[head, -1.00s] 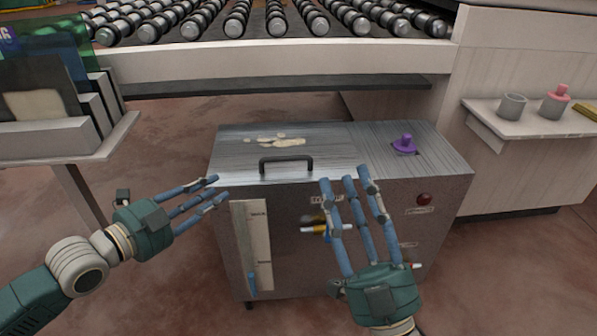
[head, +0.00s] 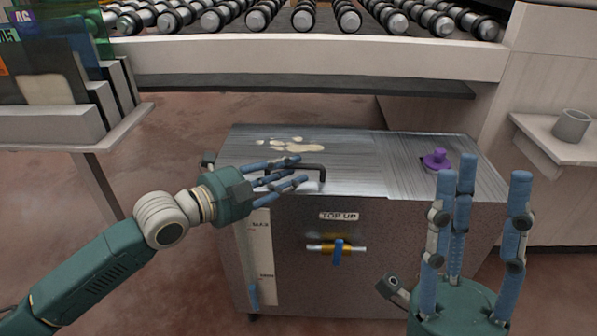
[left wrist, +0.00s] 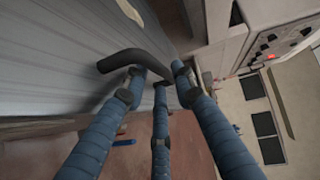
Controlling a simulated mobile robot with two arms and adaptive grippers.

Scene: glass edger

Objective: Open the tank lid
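The tank is a grey metal box (head: 370,235) in the head view, with a brushed metal lid (head: 345,165) lying flat and closed on top. A dark bar handle (head: 318,169) is near the lid's front edge; in the left wrist view it is a black bent bar (left wrist: 128,60). My left gripper (head: 295,172) is at the handle, its fingers extended and spread around it; the left wrist view shows the fingers (left wrist: 155,85) apart, not closed on it. Whether they touch it is unclear. My right gripper (head: 478,190) is open and empty, fingers pointing up, in front of the tank's right side.
A purple knob (head: 436,159) stands on the tank's top right. A yellow valve with a blue lever (head: 338,248) is on the front below a "TOP UP" label. A roller conveyor (head: 300,55) is behind. A shelf with a grey cup (head: 572,125) is at right, a glass rack (head: 60,115) at left.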

